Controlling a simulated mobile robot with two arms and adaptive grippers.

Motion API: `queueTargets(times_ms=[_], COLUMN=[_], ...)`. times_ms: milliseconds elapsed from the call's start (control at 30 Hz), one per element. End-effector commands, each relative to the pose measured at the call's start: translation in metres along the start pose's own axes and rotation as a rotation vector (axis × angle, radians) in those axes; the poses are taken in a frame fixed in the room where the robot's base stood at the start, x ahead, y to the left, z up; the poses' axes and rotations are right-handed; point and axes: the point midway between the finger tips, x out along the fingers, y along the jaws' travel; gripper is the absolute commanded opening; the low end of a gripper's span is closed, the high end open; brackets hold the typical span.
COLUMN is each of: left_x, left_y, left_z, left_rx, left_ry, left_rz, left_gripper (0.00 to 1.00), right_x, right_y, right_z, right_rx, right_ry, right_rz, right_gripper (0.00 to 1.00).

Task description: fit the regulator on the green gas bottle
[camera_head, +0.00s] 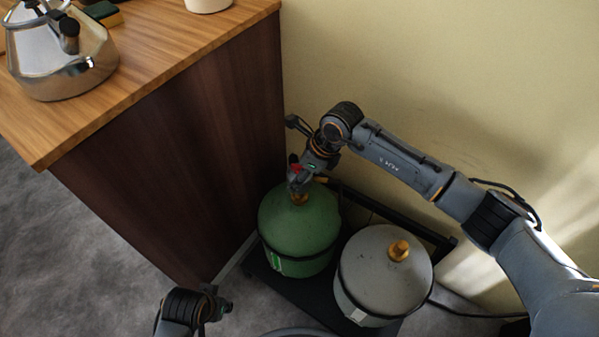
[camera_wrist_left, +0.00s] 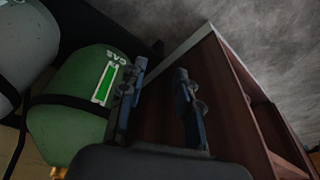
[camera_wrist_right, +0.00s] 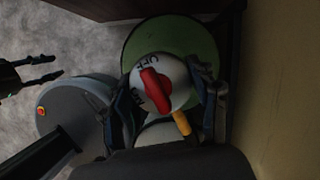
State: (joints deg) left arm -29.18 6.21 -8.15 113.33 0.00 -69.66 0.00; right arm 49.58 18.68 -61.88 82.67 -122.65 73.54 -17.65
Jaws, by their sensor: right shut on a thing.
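The green gas bottle (camera_head: 300,232) stands strapped beside the cabinet; its brass valve (camera_head: 299,198) shows at the top. My right gripper (camera_head: 298,182) is shut on the regulator (camera_head: 295,170) just above that valve. In the right wrist view the regulator (camera_wrist_right: 179,78) is a pale round body with a red knob and OFF lettering, over the green bottle (camera_wrist_right: 203,40). It hides the green valve there, so I cannot tell whether they touch. My left gripper (camera_head: 224,303) is low at the front left, open and empty; in its view the green bottle (camera_wrist_left: 72,122) is to the left.
A grey bottle (camera_head: 372,285) with a brass valve (camera_head: 399,250) stands right of the green one on a black rack (camera_head: 440,240). The wooden cabinet (camera_head: 180,150) is close on the left, with a kettle (camera_head: 62,62) on top. A plain wall (camera_head: 430,80) is behind.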

Motion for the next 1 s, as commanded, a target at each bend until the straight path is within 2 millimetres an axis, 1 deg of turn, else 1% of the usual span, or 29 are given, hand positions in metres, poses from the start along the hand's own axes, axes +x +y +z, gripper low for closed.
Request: queueTargets(times_ms=[167, 400, 1000], left_x=[-0.002, -0.008, -0.016], left_y=[0.0, -0.001, -0.002], left_z=[0.002, -0.005, -0.01], left_rx=[-0.001, -0.002, -0.002], left_ry=[-0.007, 0.013, 0.017], left_rz=[0.0, -0.002, -0.004], left_gripper=[0.33, 0.33, 0.33], right_x=[0.0, 0.001, 0.004], right_y=[-0.001, -0.001, -0.001], right_z=[0.0, 0.0, -0.001], right_rx=[0.0, 0.0, 0.0], right_ry=[-0.002, -0.002, -0.002], right_rz=[-0.001, -0.001, -0.001], right_gripper=[0.14, 0.14, 0.14])
